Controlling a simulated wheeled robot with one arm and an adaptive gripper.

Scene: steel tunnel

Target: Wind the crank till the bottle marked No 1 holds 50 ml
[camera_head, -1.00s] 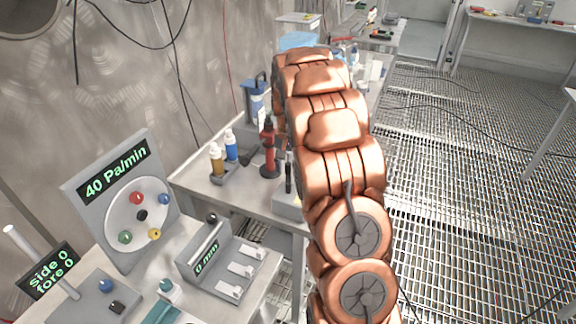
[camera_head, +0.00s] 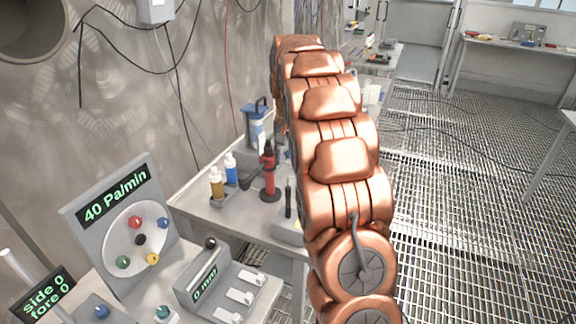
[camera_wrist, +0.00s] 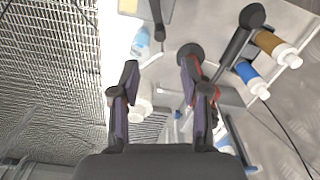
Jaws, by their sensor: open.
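My gripper (camera_wrist: 160,85) shows in the wrist view, its two dark fingers apart with nothing held between the tips. In the head view my copper arm hides it. A white-capped bottle (camera_wrist: 141,108) shows between the fingers farther off, and a pale blue bottle (camera_wrist: 140,42) lies beyond the left fingertip. Brown (camera_wrist: 277,48) and blue (camera_wrist: 251,79) bottles with white caps are at the right; the head view shows brown (camera_head: 217,186) and blue (camera_head: 230,167) bottles on the bench. I cannot make out a No 1 mark, a fill level or the crank.
A red and black upright device (camera_head: 269,175) and a blue-framed apparatus (camera_head: 256,125) stand on the bench left of my arm. A panel reading 40 Pa/min (camera_head: 118,220) and a 0 mm box (camera_head: 205,275) are nearer. The grating floor (camera_head: 450,190) at right is largely clear.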

